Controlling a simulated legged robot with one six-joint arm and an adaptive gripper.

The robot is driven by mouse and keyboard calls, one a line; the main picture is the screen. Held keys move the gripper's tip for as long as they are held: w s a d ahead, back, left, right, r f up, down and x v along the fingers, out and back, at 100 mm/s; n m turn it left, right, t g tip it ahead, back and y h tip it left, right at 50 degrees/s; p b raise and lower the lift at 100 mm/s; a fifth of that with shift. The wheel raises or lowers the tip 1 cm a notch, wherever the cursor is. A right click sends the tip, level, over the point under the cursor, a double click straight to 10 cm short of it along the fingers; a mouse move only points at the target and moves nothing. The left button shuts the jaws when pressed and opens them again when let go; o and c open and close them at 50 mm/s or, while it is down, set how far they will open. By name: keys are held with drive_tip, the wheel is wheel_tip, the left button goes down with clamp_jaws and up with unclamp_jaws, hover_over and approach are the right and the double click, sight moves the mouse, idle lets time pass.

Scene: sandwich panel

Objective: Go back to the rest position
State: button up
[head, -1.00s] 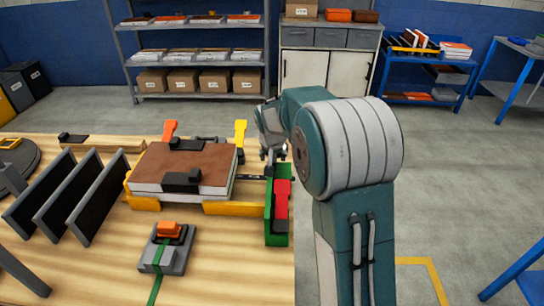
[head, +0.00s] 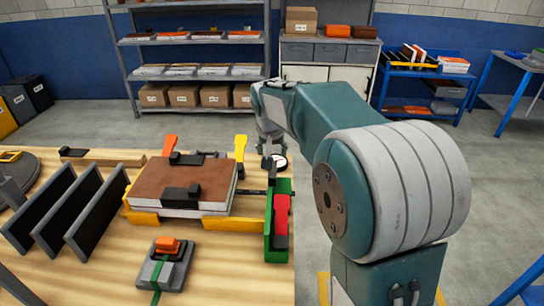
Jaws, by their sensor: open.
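My gripper (head: 270,152) hangs at the far right edge of the wooden bench, beyond the green holder. It is small and partly hidden by my own wrist, but its jaws are open and I see nothing held in them. My teal and grey arm reaches back to it from the lower right. A sandwich-like block (head: 185,185), brown on top with white layers below, lies on the bench between yellow corner guides, with black clamps on it. My gripper is to the right of the block and apart from it.
The green holder (head: 269,240) with a red and black tool (head: 281,215) stands at the bench's right edge. Dark upright plates (head: 70,212) stand at left. A grey device (head: 163,272) with an orange top sits in front.

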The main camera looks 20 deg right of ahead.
idle(0.4)
drive_tip(key=s+a+n+y, duration=0.1)
drive_tip(key=s+a+n, duration=0.1)
drive_tip(key=s, duration=1.3)
drive_tip(key=s+a+n+t, duration=0.1)
drive_tip(key=s+a, duration=0.3)
drive_tip(key=s, duration=1.1)
drive_tip(key=shift+s+a+r+n+t+y, duration=0.15)
drive_tip(key=shift+a+r+n+t+y, duration=0.2)
drive_tip(key=shift+n, duration=0.45)
